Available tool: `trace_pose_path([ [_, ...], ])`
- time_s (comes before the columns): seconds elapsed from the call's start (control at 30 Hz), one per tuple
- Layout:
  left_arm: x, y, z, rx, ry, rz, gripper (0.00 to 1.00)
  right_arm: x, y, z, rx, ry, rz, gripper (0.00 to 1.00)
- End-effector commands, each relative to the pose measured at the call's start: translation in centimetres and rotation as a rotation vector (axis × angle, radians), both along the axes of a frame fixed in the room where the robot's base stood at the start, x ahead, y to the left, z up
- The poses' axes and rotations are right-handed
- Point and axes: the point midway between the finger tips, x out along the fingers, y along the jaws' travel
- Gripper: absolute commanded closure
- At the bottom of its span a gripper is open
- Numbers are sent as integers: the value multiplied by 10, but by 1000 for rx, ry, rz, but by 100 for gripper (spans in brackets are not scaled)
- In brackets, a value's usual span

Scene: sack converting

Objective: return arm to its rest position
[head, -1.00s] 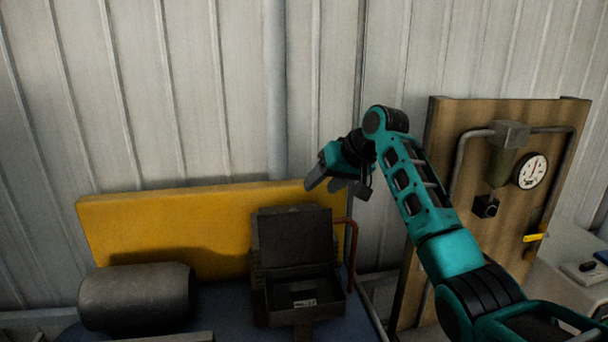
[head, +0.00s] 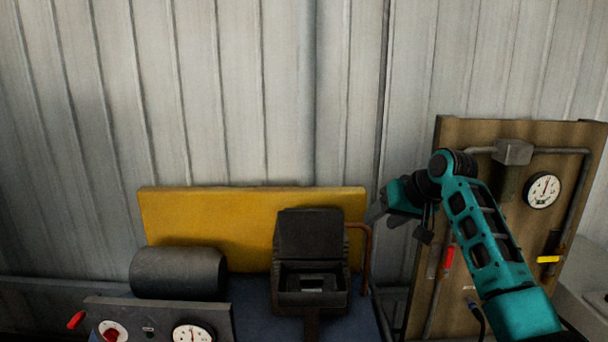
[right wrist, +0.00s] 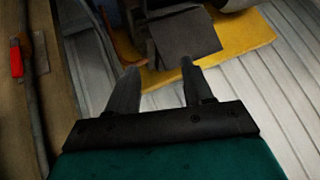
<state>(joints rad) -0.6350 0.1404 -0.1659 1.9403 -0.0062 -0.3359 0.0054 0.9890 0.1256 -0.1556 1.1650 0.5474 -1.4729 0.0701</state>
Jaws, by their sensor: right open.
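My right arm, teal with black joints, comes in from the lower right of the head view. Its right gripper (head: 378,215) is up in the air in front of the wall, right of the yellow panel (head: 200,222). In the right wrist view the two fingers of the right gripper (right wrist: 155,88) stand apart with nothing between them. Beyond the fingertips is the dark open-lidded box (right wrist: 185,35), which also shows in the head view (head: 310,297). My left gripper is not in view.
A wooden board (head: 420,290) with a gauge (head: 543,190), pipes and a red handle (head: 449,257) stands behind the right arm. A dark cylinder (head: 178,273) and a panel with dials (head: 160,318) are at lower left. The corrugated wall (head: 270,90) is bare above.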

Motion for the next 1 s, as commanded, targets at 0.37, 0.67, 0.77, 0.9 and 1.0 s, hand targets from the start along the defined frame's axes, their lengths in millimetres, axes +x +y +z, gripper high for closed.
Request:
trace_pose_path([
  [0.37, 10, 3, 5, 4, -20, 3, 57, -48, -9, -157, -72, -64, -76, 49],
  [0.67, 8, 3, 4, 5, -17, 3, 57, -143, -15, -265, -150, -162, -106, 49],
  [0.77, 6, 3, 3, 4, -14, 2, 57, -183, -16, -288, -175, -196, -104, 49],
  [0.9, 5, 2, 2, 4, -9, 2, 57, -241, -15, -310, -207, -246, -95, 49],
  [1.0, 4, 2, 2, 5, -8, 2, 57, -282, -14, -317, -225, -282, -83, 49],
])
